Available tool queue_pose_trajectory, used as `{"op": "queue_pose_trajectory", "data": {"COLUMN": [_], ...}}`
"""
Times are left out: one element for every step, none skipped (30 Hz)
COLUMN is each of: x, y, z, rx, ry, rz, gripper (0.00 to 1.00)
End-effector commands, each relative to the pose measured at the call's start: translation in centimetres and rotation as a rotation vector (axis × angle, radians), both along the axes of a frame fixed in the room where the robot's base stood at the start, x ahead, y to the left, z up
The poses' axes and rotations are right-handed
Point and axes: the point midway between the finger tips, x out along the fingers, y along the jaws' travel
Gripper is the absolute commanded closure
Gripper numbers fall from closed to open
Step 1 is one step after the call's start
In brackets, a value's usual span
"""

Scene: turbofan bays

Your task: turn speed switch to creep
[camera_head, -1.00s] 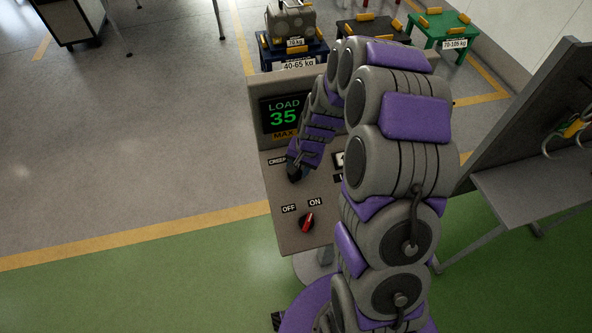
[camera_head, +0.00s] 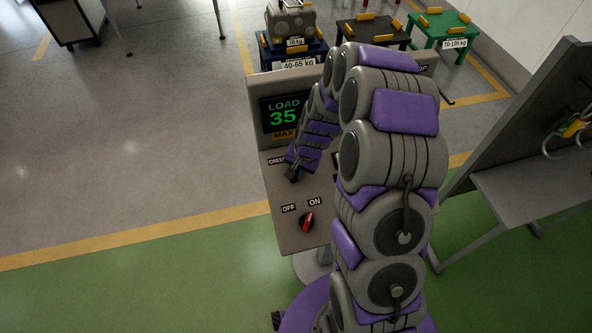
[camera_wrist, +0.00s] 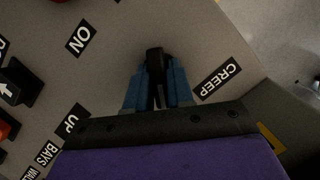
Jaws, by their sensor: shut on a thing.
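The speed switch (camera_wrist: 155,60) is a black knob on the grey console panel, seen between my fingers in the wrist view. My gripper (camera_wrist: 157,82) has blue fingers shut on it, one on each side. The "CREEP" label (camera_wrist: 218,78) is just right of the fingers in the wrist view. In the head view my gripper (camera_head: 292,174) is low at the panel, beside the partly covered "CREEP" label (camera_head: 276,160). The fingers hide much of the knob, and I cannot tell where it points.
A red-handled OFF/ON switch (camera_head: 307,222) sits nearer on the same panel. The console screen (camera_head: 285,115) reads LOAD 35 MAX. Another black knob (camera_wrist: 18,85) is at the left of the wrist view. A grey sloped stand (camera_head: 530,185) is to the right; open floor is left.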

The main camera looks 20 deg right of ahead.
Motion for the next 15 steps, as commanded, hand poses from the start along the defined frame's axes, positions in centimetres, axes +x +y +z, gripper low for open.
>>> {"op": "queue_pose_trajectory", "data": {"x": [0.02, 0.02, 0.02, 0.02, 0.02, 0.03, 0.03, 0.03, 0.04, 0.04, 0.04, 0.04, 0.05, 0.04, 0.05], "y": [0.01, 0.01, 0.01, 0.01, 0.01, 0.01, 0.01, 0.01, 0.01, 0.01, 0.01, 0.02, 0.02, 0.03, 0.03], "z": [0.03, 0.03, 0.03, 0.03, 0.04, 0.04, 0.04, 0.04, 0.04, 0.04, 0.03, 0.02, 0.01, 0.00, -0.01], "rx": [0.000, 0.000, 0.000, 0.000, -0.001, -0.001, -0.001, -0.002, -0.003, -0.005, -0.008, -0.011, -0.016, -0.020, -0.027], "ry": [0.000, 0.000, 0.000, 0.000, -0.001, -0.001, -0.001, -0.001, -0.001, -0.001, -0.001, -0.001, -0.002, -0.002, -0.002], "rz": [0.000, 0.000, 0.000, 0.000, 0.000, 0.001, 0.002, 0.003, 0.007, 0.011, 0.016, 0.026, 0.035, 0.045, 0.061], "gripper": [0.99, 1.00, 1.00, 1.00, 1.00, 1.00, 1.00, 1.00, 1.00, 1.00, 1.00, 1.00, 1.00, 1.00, 1.00]}}
